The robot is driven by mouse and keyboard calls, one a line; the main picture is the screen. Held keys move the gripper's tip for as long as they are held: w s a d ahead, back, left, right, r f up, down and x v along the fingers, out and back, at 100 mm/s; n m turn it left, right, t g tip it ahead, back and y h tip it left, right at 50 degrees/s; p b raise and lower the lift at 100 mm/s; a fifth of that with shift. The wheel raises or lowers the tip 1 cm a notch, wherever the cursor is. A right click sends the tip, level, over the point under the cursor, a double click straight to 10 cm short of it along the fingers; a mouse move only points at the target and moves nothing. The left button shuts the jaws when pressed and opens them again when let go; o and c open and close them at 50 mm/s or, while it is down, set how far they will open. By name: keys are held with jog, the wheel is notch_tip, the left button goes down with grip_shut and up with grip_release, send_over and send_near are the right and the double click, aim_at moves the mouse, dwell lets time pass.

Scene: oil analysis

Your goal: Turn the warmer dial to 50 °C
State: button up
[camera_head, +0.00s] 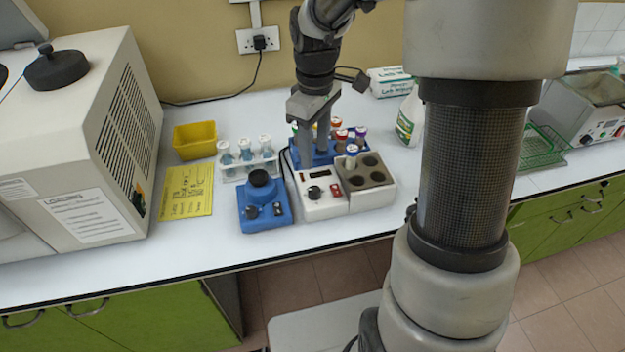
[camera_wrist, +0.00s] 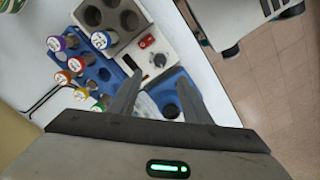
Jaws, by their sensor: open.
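The warmer (camera_head: 322,208) is a white box on the bench with a grey block of round wells on its right side. Its black dial (camera_head: 315,193) is on the front part of the top, with a small dark display (camera_head: 320,173) behind it and a red switch (camera_head: 335,190) beside it. The dial also shows in the wrist view (camera_wrist: 159,60). Its setting and the display are too small to read. My gripper (camera_head: 315,163) points down, open and empty, above the warmer's rear part. In the wrist view the dial appears just beyond the fingertips (camera_wrist: 158,78), apart from them.
A blue mixer (camera_head: 265,210) with a black top stands close left of the warmer. A blue rack (camera_head: 322,158) with capped tubes stands behind it. One tube (camera_head: 351,157) is in the grey well block (camera_head: 385,195). A clear rack with vials (camera_head: 246,165) is farther left.

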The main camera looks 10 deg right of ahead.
aim_at(314, 189)
notch_tip(314, 189, down, 13)
jog(key=shift+r+b, duration=0.2)
jog(key=shift+b, duration=0.1)
jog(key=c, duration=1)
